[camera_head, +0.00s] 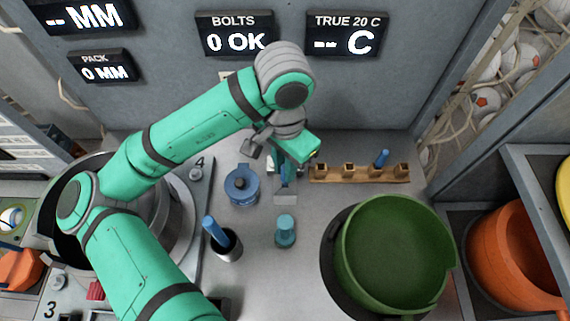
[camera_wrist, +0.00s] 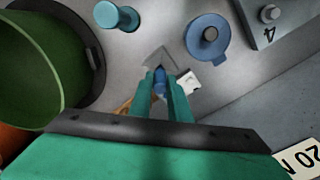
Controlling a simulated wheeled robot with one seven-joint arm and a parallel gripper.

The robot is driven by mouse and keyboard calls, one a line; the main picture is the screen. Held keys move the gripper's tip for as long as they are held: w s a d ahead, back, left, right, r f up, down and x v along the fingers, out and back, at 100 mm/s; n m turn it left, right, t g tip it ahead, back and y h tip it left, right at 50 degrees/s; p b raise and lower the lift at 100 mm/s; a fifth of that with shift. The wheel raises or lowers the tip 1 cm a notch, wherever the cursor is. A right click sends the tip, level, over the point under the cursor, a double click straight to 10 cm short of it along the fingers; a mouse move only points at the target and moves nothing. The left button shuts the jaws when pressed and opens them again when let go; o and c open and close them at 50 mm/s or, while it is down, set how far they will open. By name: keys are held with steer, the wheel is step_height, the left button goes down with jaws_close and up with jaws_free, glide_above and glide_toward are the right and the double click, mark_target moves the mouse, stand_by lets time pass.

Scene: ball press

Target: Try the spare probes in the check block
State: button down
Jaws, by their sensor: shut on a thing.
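My gripper (camera_wrist: 160,95) is shut on a blue probe (camera_wrist: 160,75), whose blue end shows between the teal fingers in the wrist view. In the head view my gripper (camera_head: 284,180) is over the bench, left of the brown rack, and hides the held probe. A small grey piece (camera_head: 285,199) lies just below the fingertips; it also shows in the wrist view (camera_wrist: 158,57). I cannot tell whether it is the check block or whether the probe touches it. Another blue probe (camera_head: 382,157) stands in the brown rack (camera_head: 345,175). A further blue probe (camera_head: 211,228) leans in a dark cup (camera_head: 229,249).
A teal knobbed piece (camera_head: 285,232) and a blue round piece with a peg (camera_head: 241,186) stand near my gripper. A large green bowl (camera_head: 395,255) is at the right, an orange pot (camera_head: 510,255) beyond it.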

steer(key=shift+f, duration=0.2)
steer(key=shift+f, duration=0.6)
steer(key=shift+f, duration=0.2)
steer(key=shift+d+f, duration=0.15)
steer(key=shift+f, duration=0.35)
steer(key=c, duration=1.6)
jaws_free()
steer(key=shift+f, duration=0.1)
steer(key=shift+o, duration=0.2)
steer(key=r, duration=0.8)
steer(key=shift+w+a+r, duration=0.2)
steer(key=shift+r, duration=0.15)
